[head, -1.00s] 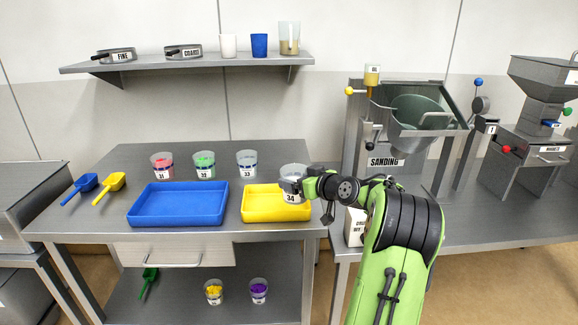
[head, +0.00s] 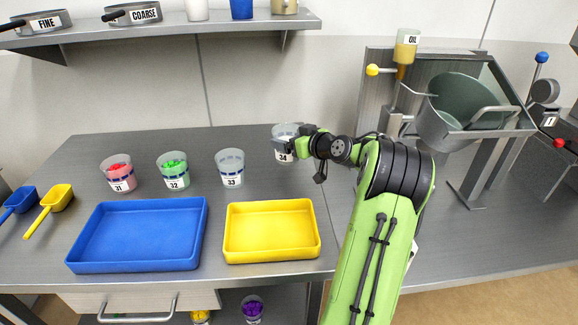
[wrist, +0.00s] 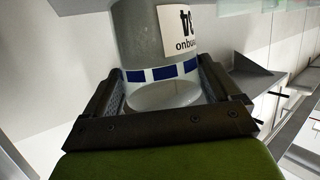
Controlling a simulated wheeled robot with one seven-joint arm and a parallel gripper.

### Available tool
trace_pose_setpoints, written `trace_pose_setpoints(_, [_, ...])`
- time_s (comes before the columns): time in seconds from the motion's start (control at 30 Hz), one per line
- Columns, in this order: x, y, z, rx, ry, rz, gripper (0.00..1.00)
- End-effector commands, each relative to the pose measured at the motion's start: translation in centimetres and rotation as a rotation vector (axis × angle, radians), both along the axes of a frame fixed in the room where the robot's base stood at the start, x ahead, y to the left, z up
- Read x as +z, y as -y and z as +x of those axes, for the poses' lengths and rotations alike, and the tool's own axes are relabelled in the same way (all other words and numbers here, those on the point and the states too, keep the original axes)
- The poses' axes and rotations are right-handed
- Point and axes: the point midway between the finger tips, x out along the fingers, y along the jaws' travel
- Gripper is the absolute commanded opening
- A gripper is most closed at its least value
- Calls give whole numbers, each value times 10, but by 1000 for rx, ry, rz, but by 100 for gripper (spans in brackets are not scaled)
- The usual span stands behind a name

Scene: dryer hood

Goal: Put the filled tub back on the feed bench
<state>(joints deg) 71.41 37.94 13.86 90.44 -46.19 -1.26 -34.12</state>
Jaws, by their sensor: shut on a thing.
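The tub labelled 34 (head: 286,131) is a clear cup with a white label and a blue-checked band. My gripper (head: 283,144) is shut on it at the right end of the row of tubs on the feed bench (head: 240,136). In the wrist view, the tub (wrist: 150,40) sits between both jaws of my gripper (wrist: 165,95). The head view does not show clearly whether its base touches the bench.
Tubs 31 (head: 118,173), 32 (head: 173,170) and 33 (head: 230,168) stand to the left. A blue tray (head: 140,262) and a yellow tray (head: 272,257) lie in front.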

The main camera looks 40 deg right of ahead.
Motion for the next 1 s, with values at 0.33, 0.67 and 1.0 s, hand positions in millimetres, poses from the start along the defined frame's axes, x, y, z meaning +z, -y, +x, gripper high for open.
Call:
trace_pose_setpoints(0.33, [-73,0,0,-2,1,2,44])
trace_pose_setpoints(0.67, [-76,0,0,0,1,-2,44])
trace_pose_setpoints(1.0, [-73,0,0,-1,0,0,100])
